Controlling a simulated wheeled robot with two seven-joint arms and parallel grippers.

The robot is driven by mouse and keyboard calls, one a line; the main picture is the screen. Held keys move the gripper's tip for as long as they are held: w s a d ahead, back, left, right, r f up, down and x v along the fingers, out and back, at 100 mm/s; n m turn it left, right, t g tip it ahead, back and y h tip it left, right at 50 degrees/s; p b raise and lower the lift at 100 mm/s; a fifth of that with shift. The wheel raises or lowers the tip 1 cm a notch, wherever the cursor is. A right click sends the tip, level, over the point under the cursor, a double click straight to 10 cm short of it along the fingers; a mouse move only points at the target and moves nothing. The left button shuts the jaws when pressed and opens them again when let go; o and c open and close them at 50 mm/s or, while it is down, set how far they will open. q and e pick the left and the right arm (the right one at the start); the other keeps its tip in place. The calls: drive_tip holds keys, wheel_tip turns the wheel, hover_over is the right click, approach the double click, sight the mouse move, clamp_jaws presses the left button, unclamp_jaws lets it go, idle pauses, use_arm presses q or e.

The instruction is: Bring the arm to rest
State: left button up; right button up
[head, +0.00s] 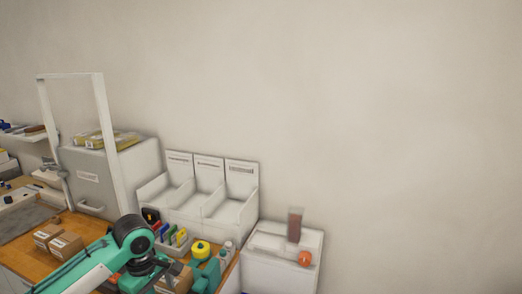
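One of my arms, teal and white with a black joint (133,235), comes in from the lower left and bends down near the bottom edge. Its gripper cannot be made out; the arm runs down out of the frame. My other arm and gripper are not in view. A teal piece (206,275) shows to the right of the joint, below a yellow round item (200,248); I cannot tell whether it is part of my arm.
A wooden worktop (22,250) carries small cardboard boxes (66,246), colored items in a holder (172,236) and white labelled bins (232,208). A grey cabinet (140,165) stands behind. A white unit (270,270) at right holds a brown block (295,224) and orange ball (304,258).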

use_arm(q)
drive_tip(key=s+d+f+m+t+h, duration=0.2)
drive_tip(key=s+d+f+m, duration=0.8)
drive_tip(key=s+f, duration=0.25)
drive_tip(key=s+a+f+m+t+y, duration=0.1)
drive_tip(key=s+a+f+m, duration=0.15)
drive_tip(key=s, duration=0.55)
drive_tip(key=s+a+f+m+y, duration=0.1)
drive_tip(key=s+a+f+m, duration=0.2)
drive_tip(key=s, duration=0.4)
wheel_tip(320, 180, down, 30)
drive_tip(key=a+g, duration=0.1)
drive_tip(key=s+a+f, duration=0.2)
drive_tip(key=s+f, duration=0.7)
drive_tip(key=s, duration=0.1)
drive_tip(key=s+a+f+g, duration=0.1)
drive_tip(key=s+f, duration=0.9)
drive_tip(key=shift+a, duration=0.35)
drive_tip(key=shift+f, duration=0.1)
